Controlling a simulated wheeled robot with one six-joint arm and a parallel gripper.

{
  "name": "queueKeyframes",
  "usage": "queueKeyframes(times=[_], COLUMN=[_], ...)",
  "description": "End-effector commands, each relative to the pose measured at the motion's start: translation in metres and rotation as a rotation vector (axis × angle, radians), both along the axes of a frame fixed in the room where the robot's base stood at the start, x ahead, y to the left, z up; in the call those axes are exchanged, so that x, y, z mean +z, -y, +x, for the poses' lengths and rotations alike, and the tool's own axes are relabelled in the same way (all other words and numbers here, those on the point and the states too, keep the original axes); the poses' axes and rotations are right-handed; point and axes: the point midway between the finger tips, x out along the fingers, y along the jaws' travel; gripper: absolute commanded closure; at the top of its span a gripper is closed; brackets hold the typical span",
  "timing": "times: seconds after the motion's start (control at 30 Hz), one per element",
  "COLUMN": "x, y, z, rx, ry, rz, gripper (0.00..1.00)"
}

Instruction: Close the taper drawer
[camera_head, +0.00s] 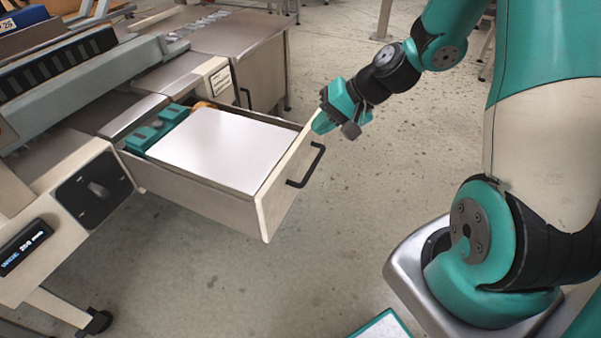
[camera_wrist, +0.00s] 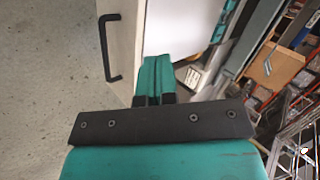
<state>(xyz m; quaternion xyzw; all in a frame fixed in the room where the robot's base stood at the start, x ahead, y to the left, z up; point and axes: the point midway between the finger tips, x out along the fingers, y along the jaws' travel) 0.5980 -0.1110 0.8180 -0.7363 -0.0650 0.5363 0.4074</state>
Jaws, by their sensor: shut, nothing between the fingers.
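The taper drawer (camera_head: 190,195) stands pulled out from the bench in the head view. Its front panel (camera_head: 290,182) is cream with a black bar handle (camera_head: 306,166). A white sheet or board and teal items lie inside it. My gripper (camera_head: 318,122) is shut and empty at the far end of the front panel, close to its top edge. In the wrist view my gripper's fingertips (camera_wrist: 155,62) are together beside the panel (camera_wrist: 124,45), with the handle (camera_wrist: 112,47) to the left. I cannot tell whether the fingers touch the panel.
A closed drawer with a label (camera_head: 215,80) sits in the bench beyond. A dark control box with a knob (camera_head: 95,190) and a lit display (camera_head: 25,245) are at the left. The speckled floor (camera_head: 400,150) in front of the drawer is clear. A teal-edged tray (camera_head: 382,325) shows at the bottom.

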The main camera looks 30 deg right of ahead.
Motion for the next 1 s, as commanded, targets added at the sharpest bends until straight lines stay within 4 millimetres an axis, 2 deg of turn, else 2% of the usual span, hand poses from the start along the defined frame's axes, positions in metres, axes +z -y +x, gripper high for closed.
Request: queueKeyframes(times=[0.03, 0.1, 0.2, 0.3, 0.47, 0.87, 1.0], x=[-0.04, -0.067, -0.09, -0.101, -0.112, -0.169, -0.167], y=[0.024, 0.048, 0.071, 0.081, 0.075, 0.038, 0.025], z=[0.004, 0.008, 0.01, 0.012, 0.021, 0.07, 0.088], rx=[-0.101, -0.215, -0.322, -0.371, -0.377, -0.373, -0.372], ry=[-0.012, -0.013, -0.012, -0.011, -0.011, -0.011, -0.007], rz=[0.037, 0.076, 0.11, 0.126, 0.128, 0.126, 0.125], gripper=[1.0, 1.0, 1.0, 1.0, 1.0, 1.0, 1.0])
